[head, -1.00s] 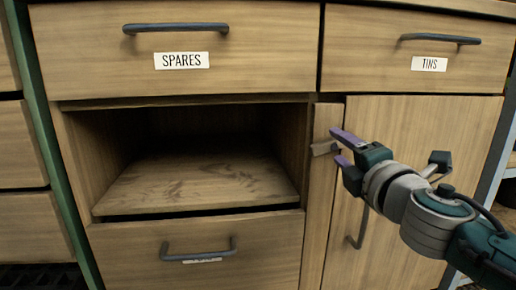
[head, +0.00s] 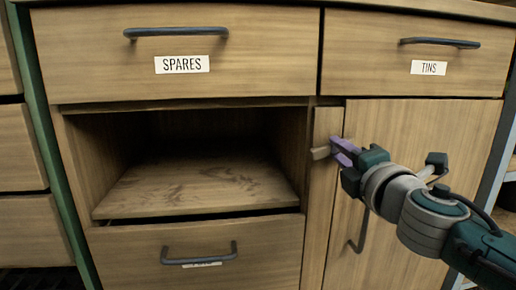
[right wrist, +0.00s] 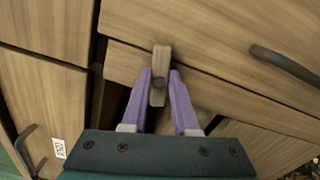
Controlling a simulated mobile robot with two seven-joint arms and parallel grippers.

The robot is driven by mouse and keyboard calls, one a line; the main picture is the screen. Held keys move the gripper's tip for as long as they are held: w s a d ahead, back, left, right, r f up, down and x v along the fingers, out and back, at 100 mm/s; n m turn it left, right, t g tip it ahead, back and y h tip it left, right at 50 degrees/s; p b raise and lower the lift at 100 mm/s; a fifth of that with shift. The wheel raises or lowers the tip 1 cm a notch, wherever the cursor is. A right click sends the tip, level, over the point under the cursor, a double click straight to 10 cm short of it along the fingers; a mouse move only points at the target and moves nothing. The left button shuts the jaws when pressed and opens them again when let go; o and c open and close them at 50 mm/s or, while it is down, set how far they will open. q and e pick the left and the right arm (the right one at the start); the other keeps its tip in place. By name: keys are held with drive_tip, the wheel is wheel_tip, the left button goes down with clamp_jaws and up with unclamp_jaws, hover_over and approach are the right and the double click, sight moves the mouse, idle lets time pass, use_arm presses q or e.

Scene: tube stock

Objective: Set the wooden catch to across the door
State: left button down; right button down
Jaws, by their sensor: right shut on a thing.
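The wooden catch (head: 320,153) is a small light bar on the narrow post (head: 322,200) left of the cupboard door (head: 420,140). It lies nearly level in the head view, its left end showing and its right part hidden by my fingers. In the right wrist view the catch (right wrist: 161,58) shows with a dark pivot, and its far end seems to overlap the door's edge (right wrist: 215,50). My right gripper (head: 343,151) is shut on the catch; its purple fingers (right wrist: 160,90) lie along both sides of it. My left gripper is not in view.
An open compartment (head: 190,185) lies left of the post. The SPARES drawer (head: 270,60) and TINS drawer (head: 345,60) are shut above. The door's dark handle (head: 359,232) hangs below my gripper. Another drawer (head: 120,265) is under the compartment.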

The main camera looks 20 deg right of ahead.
drive_tip(key=shift+f+m+b, duration=0.15)
drive_tip(key=shift+m+b, duration=0.2)
drive_tip(key=shift+m, duration=1.35)
drive_tip(key=c, duration=0.7)
unclamp_jaws()
drive_tip(key=shift+s, duration=0.1)
